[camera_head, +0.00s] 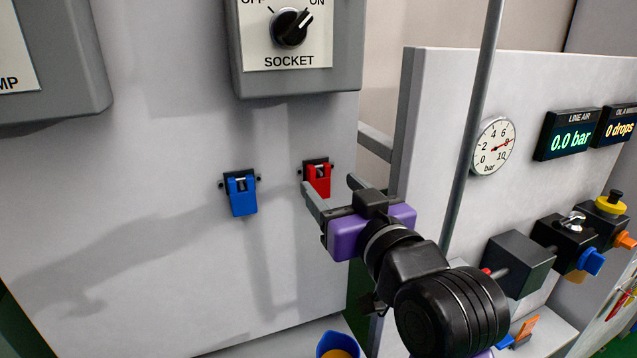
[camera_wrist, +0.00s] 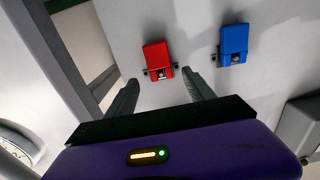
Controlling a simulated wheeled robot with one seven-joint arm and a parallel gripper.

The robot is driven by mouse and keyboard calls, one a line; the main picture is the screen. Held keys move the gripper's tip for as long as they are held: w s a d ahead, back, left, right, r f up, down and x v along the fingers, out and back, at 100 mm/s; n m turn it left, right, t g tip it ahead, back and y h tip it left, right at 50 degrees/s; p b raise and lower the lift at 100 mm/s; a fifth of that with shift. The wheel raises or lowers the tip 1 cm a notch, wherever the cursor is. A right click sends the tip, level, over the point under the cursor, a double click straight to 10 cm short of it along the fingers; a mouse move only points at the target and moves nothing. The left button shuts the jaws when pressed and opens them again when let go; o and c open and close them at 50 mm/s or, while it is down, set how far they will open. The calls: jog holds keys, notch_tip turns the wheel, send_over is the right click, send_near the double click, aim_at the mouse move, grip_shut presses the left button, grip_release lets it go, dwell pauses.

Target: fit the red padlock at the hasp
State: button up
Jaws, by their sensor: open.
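The red padlock (camera_head: 319,181) hangs at a small dark hasp (camera_head: 318,161) on the grey panel, below the socket switch box. It also shows in the wrist view (camera_wrist: 156,57), beyond and between the fingertips. My gripper (camera_head: 332,183) is open, its two grey fingers pointing at the panel. In the wrist view the fingers (camera_wrist: 160,82) stand apart with nothing between them. In the head view the left finger's tip is close to the red padlock's left side. I cannot tell whether it touches.
A blue padlock (camera_head: 242,195) hangs at another hasp to the left, also in the wrist view (camera_wrist: 233,42). The socket switch box (camera_head: 345,60) juts out above. A grey upright rod (camera_head: 470,130) and a panel with a gauge (camera_head: 494,146) stand right.

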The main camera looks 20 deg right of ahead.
aim_at(321, 176)
jog(key=shift+w+p, duration=0.45)
jog(key=shift+w, duration=1.5)
grip_shut()
jog(key=shift+r, duration=0.15)
